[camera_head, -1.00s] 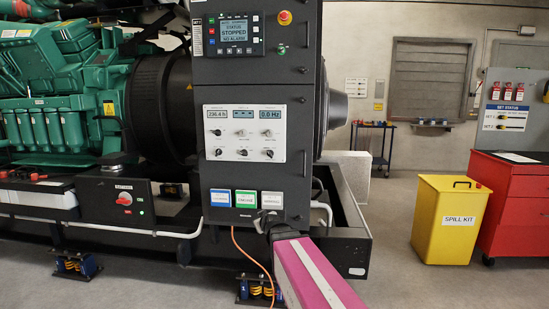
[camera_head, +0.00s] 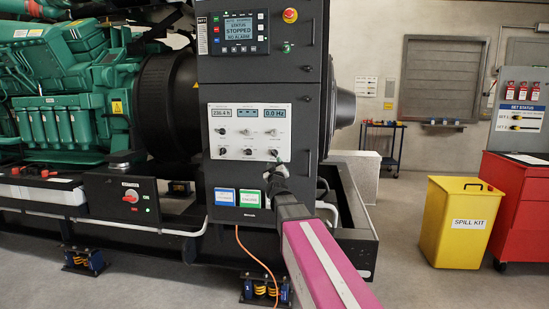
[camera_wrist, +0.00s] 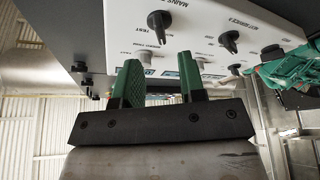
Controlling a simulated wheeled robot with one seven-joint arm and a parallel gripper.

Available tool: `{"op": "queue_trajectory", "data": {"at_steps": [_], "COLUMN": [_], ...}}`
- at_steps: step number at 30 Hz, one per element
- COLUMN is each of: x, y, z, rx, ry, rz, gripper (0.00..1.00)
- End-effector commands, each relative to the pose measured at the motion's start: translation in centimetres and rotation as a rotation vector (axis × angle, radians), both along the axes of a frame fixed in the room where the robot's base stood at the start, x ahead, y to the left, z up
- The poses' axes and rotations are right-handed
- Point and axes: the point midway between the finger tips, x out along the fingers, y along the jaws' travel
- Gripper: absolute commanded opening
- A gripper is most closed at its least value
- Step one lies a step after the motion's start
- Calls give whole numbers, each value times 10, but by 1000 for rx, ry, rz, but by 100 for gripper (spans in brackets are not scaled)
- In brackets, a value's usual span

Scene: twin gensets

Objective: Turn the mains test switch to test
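The grey-white control panel (camera_head: 231,115) on the black cabinet carries several small dark rotary knobs. The knob at its lower right (camera_head: 274,153) is just above my gripper (camera_head: 277,172). In the wrist view, a black knob (camera_wrist: 159,22) stands beside a label starting "MAINS", with "TEST" printed on the panel nearby; I take it as the mains test switch.
A display reading "STOPPED" (camera_head: 240,32) and a red emergency button (camera_head: 290,15) are above the panel. Blue and green label plates (camera_head: 224,197) are below it. A yellow spill kit bin (camera_head: 460,220) and red cabinet (camera_head: 515,205) stand right. Floor between is free.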

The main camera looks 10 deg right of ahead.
Motion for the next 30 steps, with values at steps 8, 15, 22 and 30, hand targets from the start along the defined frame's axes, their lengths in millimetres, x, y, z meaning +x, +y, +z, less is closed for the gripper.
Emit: {"op": "queue_trajectory", "data": {"at_steps": [8,15,22,30], "x": [50,62,61,61], "y": [-5,-7,-7,-6], "z": [17,22,22,22], "rx": [1,1,1,1], "ry": [0,0,2,0], "rz": [0,1,1,1], "gripper": [37,37,27,0]}}
